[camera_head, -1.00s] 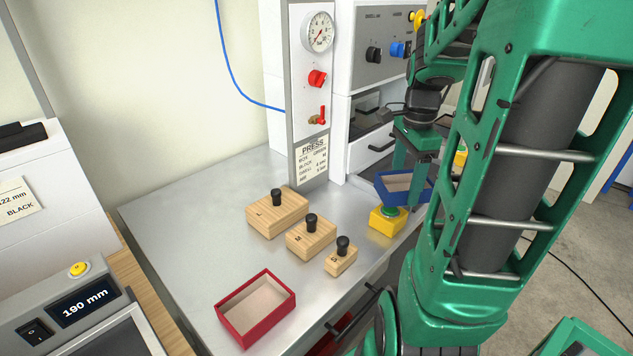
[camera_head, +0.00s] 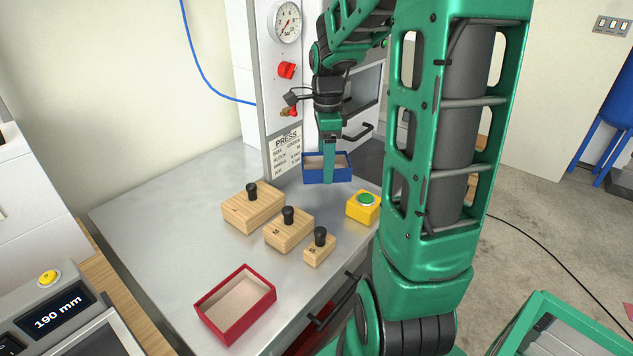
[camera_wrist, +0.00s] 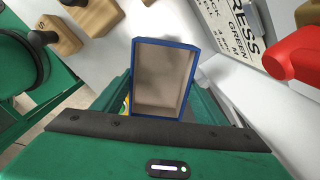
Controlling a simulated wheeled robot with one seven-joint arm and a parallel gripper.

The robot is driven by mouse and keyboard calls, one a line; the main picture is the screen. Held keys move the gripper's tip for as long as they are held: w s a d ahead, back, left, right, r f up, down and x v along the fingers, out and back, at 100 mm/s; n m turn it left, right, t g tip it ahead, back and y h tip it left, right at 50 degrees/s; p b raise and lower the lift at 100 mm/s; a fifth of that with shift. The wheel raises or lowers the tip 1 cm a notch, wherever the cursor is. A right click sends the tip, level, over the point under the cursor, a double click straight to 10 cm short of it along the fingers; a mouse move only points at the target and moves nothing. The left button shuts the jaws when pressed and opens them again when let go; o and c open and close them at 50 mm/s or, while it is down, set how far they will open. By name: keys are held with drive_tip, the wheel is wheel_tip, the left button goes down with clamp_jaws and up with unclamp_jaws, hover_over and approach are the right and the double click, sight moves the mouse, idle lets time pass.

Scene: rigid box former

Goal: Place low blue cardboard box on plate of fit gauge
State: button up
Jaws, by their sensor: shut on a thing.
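The low blue cardboard box (camera_head: 312,171) is open at the top with a beige inside, and sits in front of the press in the head view. My gripper (camera_head: 329,177) is shut on it, with one green finger showing against its near side. In the wrist view the box (camera_wrist: 166,78) lies between my green fingers, its open side facing the camera. I cannot tell in these views whether the box touches the metal table.
A red box (camera_head: 237,304) stands at the table's front. Several wooden blocks with black knobs (camera_head: 252,207) stand mid-table. A yellow button box (camera_head: 363,206) with a green button is right of the blue box. The press (camera_head: 280,90) rises behind. The metal table (camera_head: 150,235) is clear at left.

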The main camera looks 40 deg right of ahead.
sight(320, 192)
drive_tip(key=shift+w+a, duration=0.15)
drive_tip(key=shift+w, duration=0.8)
wheel_tip(320, 192, down, 2)
drive_tip(key=shift+f, duration=2.5)
drive_tip(key=o, duration=0.8)
drive_tip(key=shift+f, duration=0.1)
